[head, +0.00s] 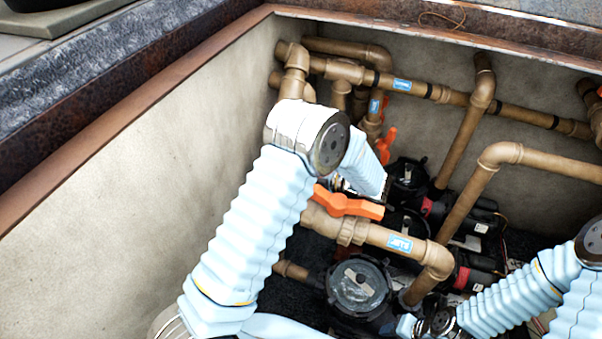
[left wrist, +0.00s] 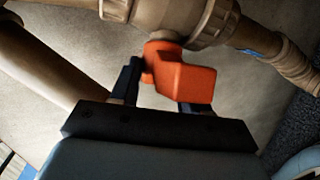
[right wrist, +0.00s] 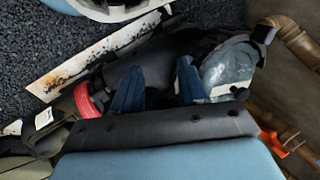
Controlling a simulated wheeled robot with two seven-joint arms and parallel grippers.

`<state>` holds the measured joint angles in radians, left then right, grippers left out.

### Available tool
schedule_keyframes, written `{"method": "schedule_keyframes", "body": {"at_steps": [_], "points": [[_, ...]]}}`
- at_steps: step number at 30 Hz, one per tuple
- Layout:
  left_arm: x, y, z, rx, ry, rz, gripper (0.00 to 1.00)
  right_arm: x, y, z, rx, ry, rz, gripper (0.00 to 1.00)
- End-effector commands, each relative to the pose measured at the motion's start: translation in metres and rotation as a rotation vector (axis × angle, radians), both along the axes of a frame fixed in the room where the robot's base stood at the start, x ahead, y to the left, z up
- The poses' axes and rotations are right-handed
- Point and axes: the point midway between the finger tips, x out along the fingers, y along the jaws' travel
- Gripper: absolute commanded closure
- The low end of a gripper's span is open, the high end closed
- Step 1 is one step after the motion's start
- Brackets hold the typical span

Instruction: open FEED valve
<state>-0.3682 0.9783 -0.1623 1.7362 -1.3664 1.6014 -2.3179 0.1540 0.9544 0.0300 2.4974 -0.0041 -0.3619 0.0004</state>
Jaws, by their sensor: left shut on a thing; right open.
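My left gripper (left wrist: 158,88) is shut on an orange valve handle (left wrist: 182,78), with one dark finger on each side. The handle stands out from a tan valve body (left wrist: 172,15); a blue label shows partly on its pipe. In the head view my left forearm hides the fingers, so I cannot tell which valve they hold. A near orange handle (head: 347,205) sits above a pipe labelled JETS (head: 400,245); a farther orange handle (head: 386,146) shows beside the forearm. I cannot read a FEED label. My right gripper (right wrist: 158,88) is open and empty, low over the pump equipment.
Black pumps with round clear lids (head: 359,286) stand on the dark pit floor. Tan pipes (head: 462,135) cross at the back and right. The concrete wall (head: 150,170) and rusty rim close the left side. Another orange handle (right wrist: 272,142) is at the right wrist view's lower right.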

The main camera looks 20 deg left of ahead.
Motion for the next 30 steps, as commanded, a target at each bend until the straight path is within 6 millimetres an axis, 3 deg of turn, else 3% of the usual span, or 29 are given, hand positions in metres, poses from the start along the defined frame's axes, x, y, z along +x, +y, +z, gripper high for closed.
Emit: {"method": "schedule_keyframes", "body": {"at_steps": [10,30], "points": [[0.001,0.002,0.006,-0.146,-0.07,0.061,1.0,0.0,0.001,0.021,0.002,0.0,0.004,0.57],[0.001,0.006,0.009,-0.487,-0.234,0.199,1.0,0.0,0.001,0.022,0.002,0.0,0.004,0.57]]}}
